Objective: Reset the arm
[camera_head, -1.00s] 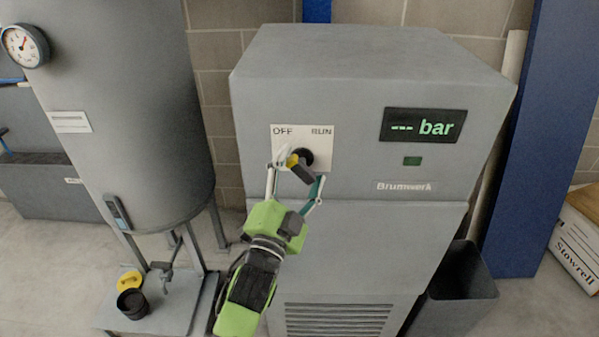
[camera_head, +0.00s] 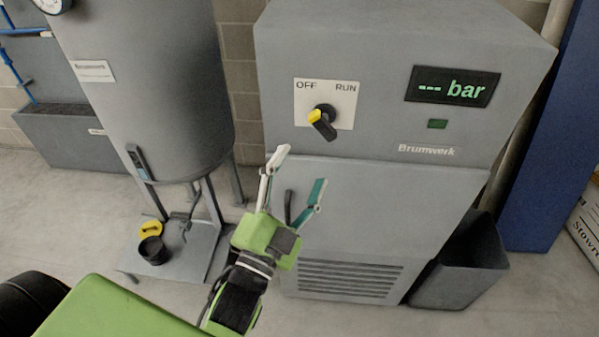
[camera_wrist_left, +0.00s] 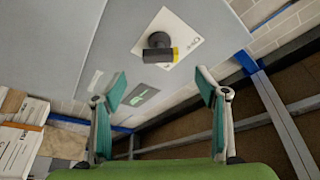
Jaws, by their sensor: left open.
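My left gripper (camera_head: 298,172) is open and empty, in front of the grey compressor cabinet (camera_head: 340,190) and below its switch. Its two fingers also show apart in the left wrist view (camera_wrist_left: 161,90). The black rotary switch (camera_head: 323,122) with a yellow tip sits on a white plate (camera_head: 345,100) marked OFF and RUN; the yellow end points up and left, toward OFF. The switch also shows in the left wrist view (camera_wrist_left: 160,48), clear of the fingers. The cabinet display (camera_head: 453,87) reads "--- bar". My right gripper is not in view.
A grey tank (camera_head: 150,90) on legs stands at the left. A black cup (camera_head: 153,250) and a yellow piece (camera_head: 150,229) are on the plate below it. A dark bin (camera_head: 460,265) stands right of the cabinet, beside a blue post (camera_head: 545,150).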

